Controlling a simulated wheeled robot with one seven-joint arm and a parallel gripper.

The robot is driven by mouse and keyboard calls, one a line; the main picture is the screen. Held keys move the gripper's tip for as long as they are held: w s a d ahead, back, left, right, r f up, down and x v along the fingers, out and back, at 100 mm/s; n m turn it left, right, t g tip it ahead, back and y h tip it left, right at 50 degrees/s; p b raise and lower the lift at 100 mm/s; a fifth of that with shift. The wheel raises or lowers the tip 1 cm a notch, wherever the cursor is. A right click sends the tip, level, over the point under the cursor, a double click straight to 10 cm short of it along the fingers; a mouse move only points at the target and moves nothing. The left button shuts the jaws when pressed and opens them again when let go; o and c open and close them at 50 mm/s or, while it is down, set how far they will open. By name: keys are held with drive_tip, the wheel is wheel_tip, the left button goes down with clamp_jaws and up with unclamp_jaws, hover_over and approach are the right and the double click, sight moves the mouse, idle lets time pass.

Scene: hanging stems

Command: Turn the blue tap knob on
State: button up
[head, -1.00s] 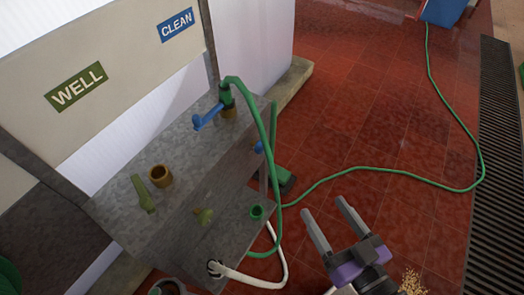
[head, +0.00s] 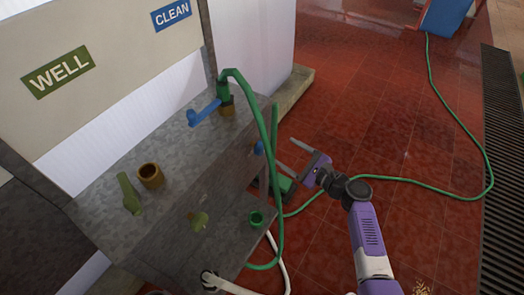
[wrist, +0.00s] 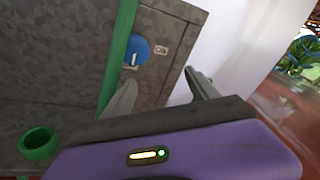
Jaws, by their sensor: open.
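The round blue tap knob (head: 258,147) is on the right end face of the grey metal stand (head: 165,150), partly hidden by the green hose in the head view. In the wrist view the knob (wrist: 137,50) shows a light pointer mark, with a small label to its right. My gripper (head: 285,153) is to the right of this face, its fingers pointing toward it. In the wrist view my gripper (wrist: 160,78) is open and empty, apart from the knob. The knob lies ahead of the fingers, nearer the left one.
The green hose (head: 273,215) hangs close by the knob and my left finger. A blue lever (head: 204,114) is on the tap on top of the stand. A green cup-like fitting (head: 257,217) is below. Red tiled floor (head: 400,110) is open to the right.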

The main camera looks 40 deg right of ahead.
sight(264, 149)
drive_tip(key=shift+w+a+r+m+t+y, duration=0.15)
drive_tip(key=shift+w+a+m+y, duration=0.3)
drive_tip(key=shift+w+a, duration=0.65)
drive_tip(key=shift+w+a+r+m+t+y, duration=0.15)
drive_tip(key=shift+w+a+m+y, duration=0.3)
drive_tip(key=shift+w+a, duration=0.6)
drive_tip(key=shift+w+a+r+m+t+y, duration=0.15)
drive_tip(key=shift+w+a+m+y, duration=0.3)
drive_tip(key=shift+w+a, duration=0.6)
drive_tip(key=shift+r, duration=0.1)
drive_tip(key=c, duration=1.3)
drive_tip(key=shift+b, duration=0.35)
drive_tip(key=shift+c, duration=0.2)
